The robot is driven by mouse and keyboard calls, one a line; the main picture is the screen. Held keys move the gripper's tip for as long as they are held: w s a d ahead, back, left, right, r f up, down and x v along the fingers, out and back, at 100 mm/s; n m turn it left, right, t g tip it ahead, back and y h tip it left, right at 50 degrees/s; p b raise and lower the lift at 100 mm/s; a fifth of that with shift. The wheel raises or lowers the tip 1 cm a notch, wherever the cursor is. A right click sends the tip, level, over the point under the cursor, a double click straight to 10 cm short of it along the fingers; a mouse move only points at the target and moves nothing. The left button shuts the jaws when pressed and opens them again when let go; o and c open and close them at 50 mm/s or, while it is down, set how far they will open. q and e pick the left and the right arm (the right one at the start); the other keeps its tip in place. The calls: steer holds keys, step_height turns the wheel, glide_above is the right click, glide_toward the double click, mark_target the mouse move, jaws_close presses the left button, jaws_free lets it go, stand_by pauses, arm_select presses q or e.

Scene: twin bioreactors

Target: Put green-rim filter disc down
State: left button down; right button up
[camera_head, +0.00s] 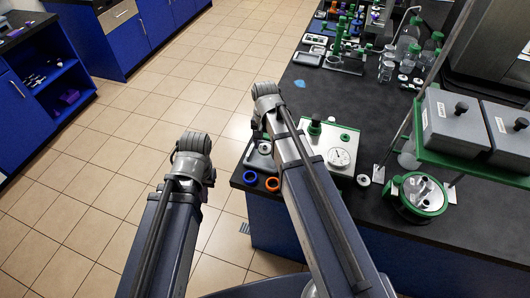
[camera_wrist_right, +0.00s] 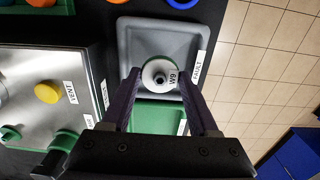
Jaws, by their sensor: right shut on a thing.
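The green-rim filter disc (camera_wrist_right: 160,74) has a pale top marked "W9", a dark centre and a thin green edge. My right gripper (camera_wrist_right: 160,82) is shut on it, with a dark finger on each side. The disc is over a grey tray (camera_wrist_right: 197,40) with a label on its right rim. A green area (camera_wrist_right: 155,112) shows between the fingers. The gap between disc and tray cannot be judged.
A steel box (camera_wrist_right: 60,75) with a yellow knob (camera_wrist_right: 47,92) and a gauge (camera_head: 339,158) stands beside the tray. A blue ring (camera_head: 250,177) and an orange ring (camera_head: 272,184) lie near the bench corner. A green-rimmed vessel (camera_head: 420,195) and rack are right.

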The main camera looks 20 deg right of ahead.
mark_target(265, 146)
steer(key=shift+f+b, duration=1.15)
steer(key=shift+f, duration=0.35)
steer(key=shift+f, duration=0.1)
steer(key=shift+f, duration=0.15)
steer(key=o, duration=1.3)
step_height(265, 146, up, 13)
steer(key=p, duration=1.2)
steer(key=s+a+n+h, duration=0.1)
steer(key=s+a+n, duration=0.9)
steer(key=s, duration=0.4)
steer(key=shift+s+a+f+n, duration=0.15)
steer(key=shift+a+f+n, duration=0.05)
steer(key=shift+a+n, duration=0.1)
